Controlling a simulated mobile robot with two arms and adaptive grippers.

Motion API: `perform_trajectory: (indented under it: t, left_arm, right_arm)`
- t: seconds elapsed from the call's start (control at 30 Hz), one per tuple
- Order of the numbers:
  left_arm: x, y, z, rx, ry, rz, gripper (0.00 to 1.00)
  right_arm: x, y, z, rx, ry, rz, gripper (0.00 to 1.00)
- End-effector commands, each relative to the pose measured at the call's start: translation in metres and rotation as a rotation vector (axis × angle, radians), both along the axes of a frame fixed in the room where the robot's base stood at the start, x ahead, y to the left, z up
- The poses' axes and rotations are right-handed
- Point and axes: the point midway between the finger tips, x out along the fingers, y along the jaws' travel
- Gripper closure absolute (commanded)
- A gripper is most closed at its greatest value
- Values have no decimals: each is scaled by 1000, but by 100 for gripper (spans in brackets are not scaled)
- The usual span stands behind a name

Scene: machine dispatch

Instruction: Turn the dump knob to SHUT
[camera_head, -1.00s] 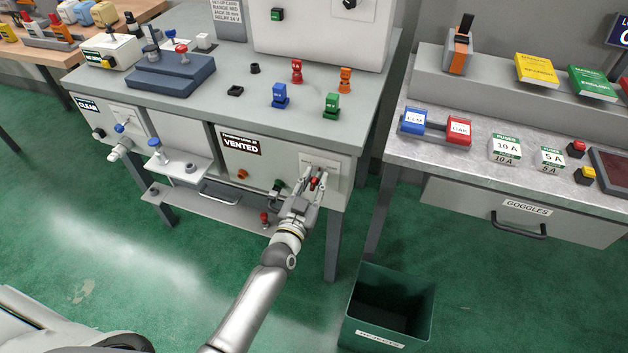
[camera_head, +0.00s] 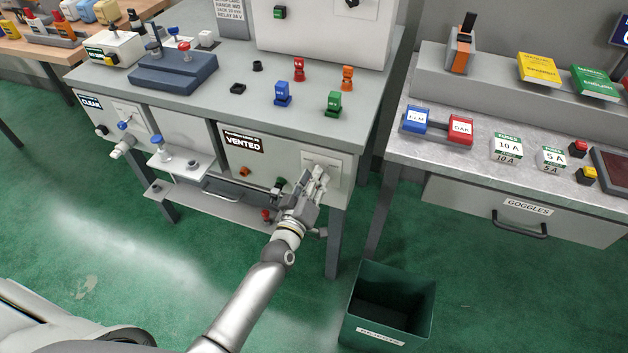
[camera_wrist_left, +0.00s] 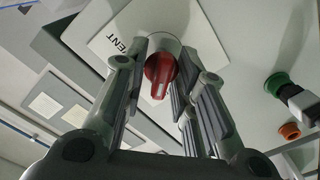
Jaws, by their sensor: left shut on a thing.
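The dump knob (camera_wrist_left: 160,72) is red on a round grey base, between my left gripper's fingers in the left wrist view. It sits on a pale plate (camera_wrist_left: 112,36) on which "ENT" can be read, the rest being covered. In the head view the fingers hide the knob, and the plate (camera_head: 333,166) shows at the right end of the bench front. My left gripper (camera_head: 318,178) is shut on the knob; it also shows in the left wrist view (camera_wrist_left: 160,88). The display beside it (camera_head: 243,140) reads VENTED. My right gripper is not in view.
An orange button (camera_head: 244,171) and a green-collared switch (camera_head: 279,183) sit left of the gripper on the same panel. A low shelf (camera_head: 215,205) juts out below. A green bin (camera_head: 388,310) stands on the floor at lower right.

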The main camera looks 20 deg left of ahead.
Motion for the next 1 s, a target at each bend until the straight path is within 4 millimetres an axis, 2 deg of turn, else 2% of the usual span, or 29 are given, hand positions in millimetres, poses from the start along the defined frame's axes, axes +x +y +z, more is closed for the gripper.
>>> perform_trajectory:
  t: [0.3, 0.73, 0.77, 0.8, 1.0]
  left_arm:
    - [1, 1, 1, -82, 0, 1, 98]
    - [1, 1, 1, -91, 0, 1, 98]
    - [1, 1, 1, -91, 0, 1, 73]
    - [1, 1, 1, -90, 0, 1, 68]
    - [0, 1, 0, -90, 2, 1, 68]
  right_arm:
    - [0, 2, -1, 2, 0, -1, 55]
    - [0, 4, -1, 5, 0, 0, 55]
    - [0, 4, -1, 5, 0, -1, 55]
    - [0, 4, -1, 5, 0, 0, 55]
    - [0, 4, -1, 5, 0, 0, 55]
